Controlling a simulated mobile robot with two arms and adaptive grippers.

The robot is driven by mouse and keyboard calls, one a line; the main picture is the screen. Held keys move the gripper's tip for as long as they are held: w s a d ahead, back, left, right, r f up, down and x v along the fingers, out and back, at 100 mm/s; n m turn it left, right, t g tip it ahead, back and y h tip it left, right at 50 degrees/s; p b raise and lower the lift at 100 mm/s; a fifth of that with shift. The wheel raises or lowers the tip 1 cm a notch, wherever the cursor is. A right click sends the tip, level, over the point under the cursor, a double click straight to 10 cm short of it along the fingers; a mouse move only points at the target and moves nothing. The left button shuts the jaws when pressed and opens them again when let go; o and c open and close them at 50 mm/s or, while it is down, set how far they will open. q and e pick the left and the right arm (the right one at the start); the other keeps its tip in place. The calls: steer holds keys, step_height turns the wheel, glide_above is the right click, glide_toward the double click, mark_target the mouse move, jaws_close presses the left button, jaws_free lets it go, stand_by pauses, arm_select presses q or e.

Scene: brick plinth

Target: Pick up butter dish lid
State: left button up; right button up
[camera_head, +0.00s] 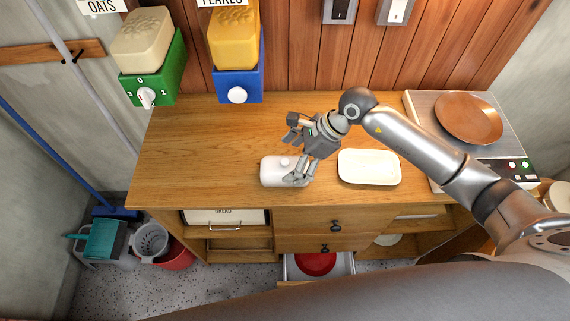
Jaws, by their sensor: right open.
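The white butter dish lid (273,175), a rounded block with a small knob on top, sits on the wooden counter near its front edge. My right gripper (297,163) is at the right part of the lid, its fingers over and beside it. The jaws are open; whether they touch the lid I cannot tell. The fingers hide the lid's right end. A cream rectangular dish (369,167) lies on the counter to the right, apart from the lid. My left gripper is not in view.
A green oats dispenser (155,75) and a blue flakes dispenser (238,84) stand at the back left. A hotplate with a copper pan (468,117) is at the right. An open drawer below holds a red item (315,264). The counter's left part (190,150) is clear.

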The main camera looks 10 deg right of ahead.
mark_target(285, 166)
steer(key=shift+p+x, duration=0.65)
steer(key=shift+x, duration=1.35)
steer(key=shift+d, duration=0.1)
steer(key=c, duration=1.3)
